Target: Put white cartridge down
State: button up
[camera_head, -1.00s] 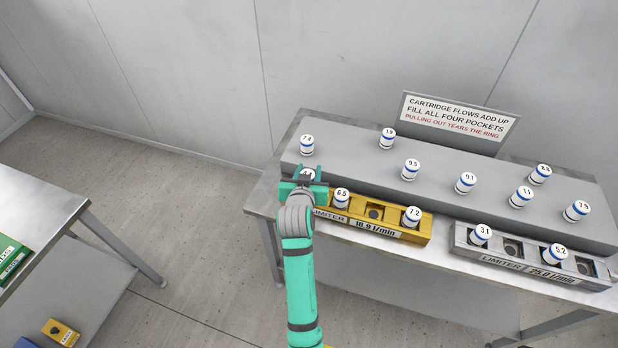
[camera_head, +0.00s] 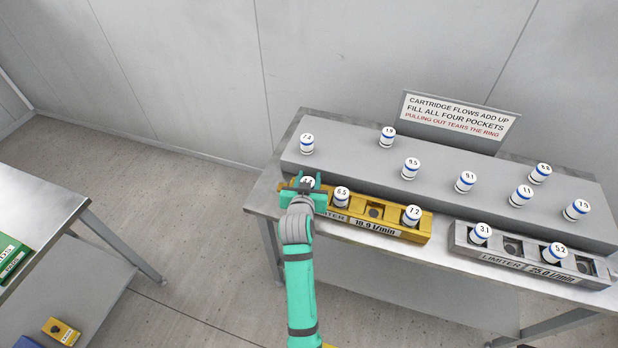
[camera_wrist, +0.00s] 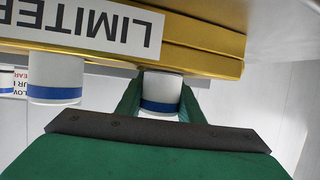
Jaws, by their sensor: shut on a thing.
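My gripper (camera_head: 305,190) is shut on a white cartridge (camera_head: 307,181) with a blue band; the number on its top is not readable. It is at the left end of the yellow limiter block (camera_head: 400,235), marked 18.9 l/min. In the wrist view, the cartridge (camera_wrist: 161,92) stands between the green fingers, its far end against the yellow block (camera_wrist: 205,35). I cannot tell how deep it sits in the leftmost pocket. A 6.5 cartridge (camera_head: 341,197) stands just right of it, then an empty pocket (camera_head: 374,212), then a 7.2 cartridge (camera_head: 412,215).
A grey limiter block (camera_head: 490,262), marked 25.0 l/min, holds 3.1 and 5.2 cartridges and has two empty pockets. Several cartridges stand on the grey raised shelf (camera_head: 340,150) behind. A sign (camera_head: 458,117) stands at the back. Another table (camera_head: 40,200) is at the left.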

jog(key=o, duration=1.2)
jog(key=shift+f, duration=0.2)
jog(key=shift+c, duration=0.2)
jog(key=shift+a, duration=0.15)
jog(key=shift+a+f, duration=0.1)
jog(key=d+r+v, duration=0.1)
jog(key=v, duration=1.1)
jog(key=s+a+f+n+y, duration=0.1)
jog(key=s+f, duration=0.4)
jog(key=s, duration=0.5)
jog(key=s+f+y, duration=0.1)
jog(key=s+f, duration=0.3)
jog(key=s, duration=0.5)
jog(key=s+d+r+t, duration=0.1)
jog(key=s+r, duration=0.1)
jog(key=s, duration=0.8)
jog(key=s+d+r+t, duration=0.1)
jog(key=s+r, duration=0.1)
jog(key=s, duration=0.8)
jog(key=shift+d+r, duration=0.2)
jog(key=shift+r, duration=0.1)
